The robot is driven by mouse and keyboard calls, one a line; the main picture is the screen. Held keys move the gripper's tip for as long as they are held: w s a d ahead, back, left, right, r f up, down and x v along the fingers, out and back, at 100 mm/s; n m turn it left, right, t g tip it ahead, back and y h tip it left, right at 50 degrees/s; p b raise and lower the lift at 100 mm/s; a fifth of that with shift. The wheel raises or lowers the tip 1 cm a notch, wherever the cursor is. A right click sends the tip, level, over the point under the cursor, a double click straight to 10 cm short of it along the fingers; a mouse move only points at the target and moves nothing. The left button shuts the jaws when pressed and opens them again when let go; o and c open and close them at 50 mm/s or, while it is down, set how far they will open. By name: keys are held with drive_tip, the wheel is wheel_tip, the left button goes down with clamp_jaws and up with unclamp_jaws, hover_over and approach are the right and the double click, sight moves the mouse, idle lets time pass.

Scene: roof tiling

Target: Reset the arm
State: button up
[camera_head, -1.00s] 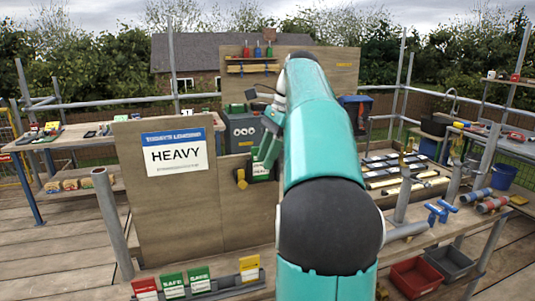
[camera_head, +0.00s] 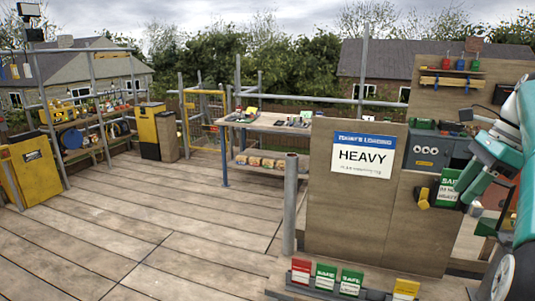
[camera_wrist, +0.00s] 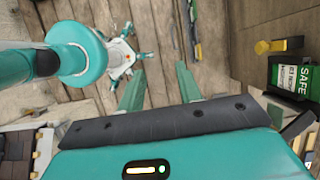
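My arm is at the right edge of the camera_head view, mostly cut off. My gripper (camera_head: 472,183) points down in front of the wooden panel, by the green SAFE tag (camera_head: 449,190). In the camera_wrist view my gripper (camera_wrist: 159,85) has its two teal fingers apart, with only planks behind the gap and nothing held. The green SAFE tag (camera_wrist: 291,82) is at the right there, apart from the fingers.
A board with the HEAVY sign (camera_head: 363,155) stands left of my gripper. A metal post (camera_head: 290,205) is at its left edge. Several coloured cards (camera_head: 325,277) stand in a low rack in front. A bench (camera_head: 268,124) stands behind. The plank deck (camera_head: 130,220) at left is clear.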

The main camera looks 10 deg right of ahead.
drive_tip(key=a+f+n+h, duration=0.1)
drive_tip(key=a+f+n, duration=0.2)
drive_tip(key=a+n, duration=0.5)
drive_tip(key=a+f+n+h, duration=0.2)
drive_tip(key=a+f+n, duration=0.1)
drive_tip(key=a, duration=1)
drive_tip(key=s+a+f+n+t, duration=0.3)
drive_tip(key=s+a+f+n, duration=0.7)
drive_tip(key=f, duration=0.4)
drive_tip(key=a+n, duration=0.1)
drive_tip(key=n, duration=0.1)
drive_tip(key=shift+s+a+n+h, duration=0.15)
drive_tip(key=shift+a+n+h, duration=0.15)
drive_tip(key=shift+h, duration=0.1)
drive_tip(key=shift+s+d, duration=0.1)
drive_tip(key=shift+d, duration=0.05)
